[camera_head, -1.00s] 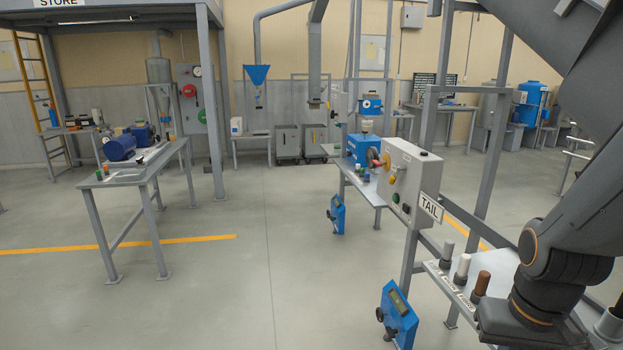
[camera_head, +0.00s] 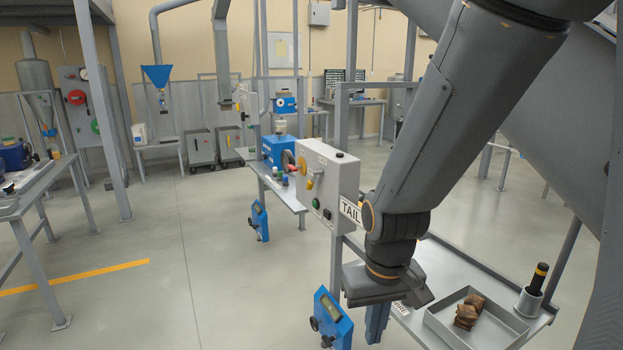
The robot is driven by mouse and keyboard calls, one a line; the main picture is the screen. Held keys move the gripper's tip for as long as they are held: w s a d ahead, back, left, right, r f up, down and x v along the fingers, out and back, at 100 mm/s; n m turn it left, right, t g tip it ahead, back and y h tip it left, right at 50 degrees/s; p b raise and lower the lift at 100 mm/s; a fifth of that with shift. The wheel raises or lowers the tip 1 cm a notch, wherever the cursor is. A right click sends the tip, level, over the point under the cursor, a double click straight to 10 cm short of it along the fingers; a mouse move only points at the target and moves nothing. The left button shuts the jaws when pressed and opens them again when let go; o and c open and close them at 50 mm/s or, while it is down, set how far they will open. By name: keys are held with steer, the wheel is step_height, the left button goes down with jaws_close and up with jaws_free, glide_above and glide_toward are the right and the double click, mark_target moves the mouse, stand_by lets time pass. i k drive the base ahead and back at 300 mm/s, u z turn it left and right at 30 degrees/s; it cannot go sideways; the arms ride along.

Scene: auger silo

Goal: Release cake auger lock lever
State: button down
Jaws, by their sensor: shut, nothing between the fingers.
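My gripper (camera_head: 378,318) points down at the near end of a metal bench, in front of and below a grey control box (camera_head: 334,190) beside a TAIL sign (camera_head: 350,211). No lever marked as the cake auger lock can be made out. The grey box carries a small yellow lever-like part (camera_head: 310,180), a red knob (camera_head: 301,166) and a green button (camera_head: 315,203). My arm covers part of the bench and what is behind it.
A shallow metal tray (camera_head: 438,326) with brown pieces (camera_head: 467,311) lies on the bench right of my gripper. A black handle with a yellow band (camera_head: 538,277) stands in a holder. A blue floor-level unit (camera_head: 332,320) is left of my gripper. Open floor lies at left.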

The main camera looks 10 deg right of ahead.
mark_target(310, 182)
steer(key=u, duration=0.25)
steer(key=i, duration=1)
steer(key=z, duration=0.3)
